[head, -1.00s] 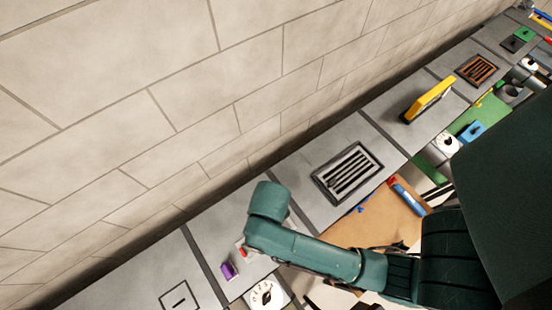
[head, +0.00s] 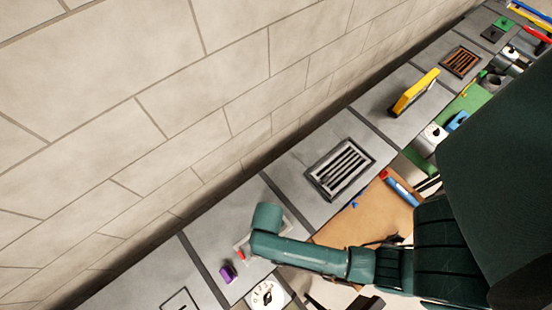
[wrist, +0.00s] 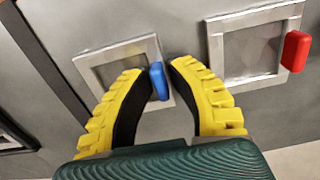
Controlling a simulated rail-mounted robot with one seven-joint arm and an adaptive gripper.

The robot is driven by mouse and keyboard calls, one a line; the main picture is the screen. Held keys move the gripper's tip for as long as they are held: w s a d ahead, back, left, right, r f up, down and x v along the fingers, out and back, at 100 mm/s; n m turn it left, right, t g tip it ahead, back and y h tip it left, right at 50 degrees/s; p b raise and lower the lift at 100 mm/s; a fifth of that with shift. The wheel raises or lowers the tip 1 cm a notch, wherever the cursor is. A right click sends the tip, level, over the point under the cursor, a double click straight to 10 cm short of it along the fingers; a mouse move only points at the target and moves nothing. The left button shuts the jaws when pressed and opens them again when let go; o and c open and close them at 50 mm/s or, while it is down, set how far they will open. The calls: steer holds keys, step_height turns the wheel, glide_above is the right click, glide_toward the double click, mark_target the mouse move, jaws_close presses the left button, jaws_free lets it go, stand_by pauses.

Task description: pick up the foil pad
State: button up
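I cannot identify a foil pad for certain in either view. In the wrist view my gripper (wrist: 158,70) is open, its yellow fingers with black inner pads reaching toward a grey panel. A blue tab (wrist: 159,82) stands between the fingertips, at the right side of a silver square frame (wrist: 115,52). I see a gap between the tab and each finger. The left finger overlaps part of the frame's dark grey inside. In the head view my arm hides the gripper.
A second silver frame (wrist: 255,20) with a red tab (wrist: 295,50) is just right of the fingers. In the head view, a purple block (head: 227,273), dial (head: 266,295), slatted grille (head: 340,167) and yellow-framed piece (head: 414,92) line the counter below a block wall.

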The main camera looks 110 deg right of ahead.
jaws_close()
step_height(320, 180, up, 14)
steer(key=p, duration=0.5)
stand_by(0.3)
steer(key=shift+w+d, duration=0.1)
